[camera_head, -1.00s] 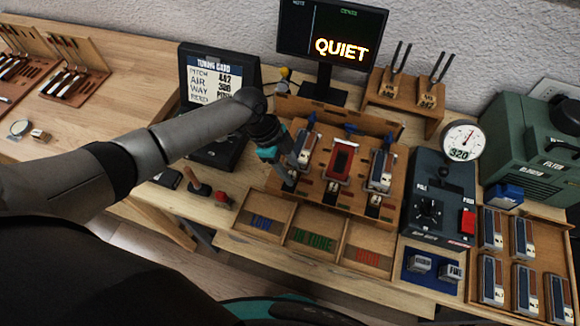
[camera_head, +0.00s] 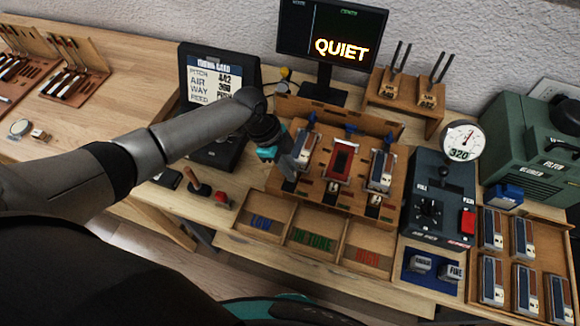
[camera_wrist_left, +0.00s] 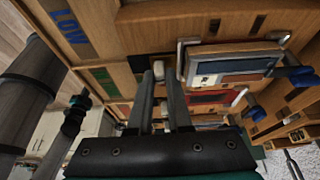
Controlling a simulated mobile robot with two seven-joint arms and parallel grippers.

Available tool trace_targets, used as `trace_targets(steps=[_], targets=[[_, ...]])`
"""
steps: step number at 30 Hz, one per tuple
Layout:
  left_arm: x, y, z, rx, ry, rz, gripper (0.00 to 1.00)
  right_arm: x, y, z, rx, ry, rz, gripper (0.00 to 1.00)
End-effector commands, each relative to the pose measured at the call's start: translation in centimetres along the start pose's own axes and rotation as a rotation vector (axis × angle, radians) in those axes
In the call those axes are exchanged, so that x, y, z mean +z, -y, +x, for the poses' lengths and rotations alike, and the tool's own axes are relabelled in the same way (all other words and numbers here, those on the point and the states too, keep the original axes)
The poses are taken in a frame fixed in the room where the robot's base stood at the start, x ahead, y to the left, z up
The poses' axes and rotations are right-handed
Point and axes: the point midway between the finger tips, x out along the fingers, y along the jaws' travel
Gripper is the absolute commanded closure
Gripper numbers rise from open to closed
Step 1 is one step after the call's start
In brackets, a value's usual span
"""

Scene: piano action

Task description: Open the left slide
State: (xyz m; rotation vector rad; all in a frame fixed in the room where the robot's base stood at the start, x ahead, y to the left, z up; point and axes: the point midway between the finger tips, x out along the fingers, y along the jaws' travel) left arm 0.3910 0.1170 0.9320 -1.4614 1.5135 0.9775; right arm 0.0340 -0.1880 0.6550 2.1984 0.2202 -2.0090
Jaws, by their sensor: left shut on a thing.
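The wooden tuning board (camera_head: 333,199) carries three reed units side by side. The left slide's front end (camera_head: 288,186) is at the lower left of the board, mostly hidden by my gripper. My left gripper (camera_head: 287,167) reaches down there, just left of the left reed unit (camera_head: 304,148). In the left wrist view my two fingers (camera_wrist_left: 159,76) are close together, shut on a small grey knob (camera_wrist_left: 158,70) of the slide. How far the slide stands open cannot be told. My right gripper is in neither view.
A compartment tray (camera_head: 297,240) is in front of the board, with a red-framed unit (camera_head: 340,160) in the middle and another reed unit (camera_head: 381,170) on the right. A dial gauge (camera_head: 461,140) and lever box (camera_head: 430,205) stand to the right. The monitor (camera_head: 330,45) reads QUIET.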

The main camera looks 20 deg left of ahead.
Motion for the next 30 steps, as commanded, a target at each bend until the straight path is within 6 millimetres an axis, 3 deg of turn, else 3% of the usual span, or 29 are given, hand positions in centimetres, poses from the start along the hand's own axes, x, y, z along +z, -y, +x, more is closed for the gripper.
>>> trace_targets(steps=[21,30], targets=[[0.0,0.0,-0.1,-0.001,0.001,0.000,1.00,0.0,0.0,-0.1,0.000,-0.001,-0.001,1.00],[0.0,-3.0,-0.3,0.003,0.002,-0.002,1.00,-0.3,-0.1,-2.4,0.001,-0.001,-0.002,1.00]])
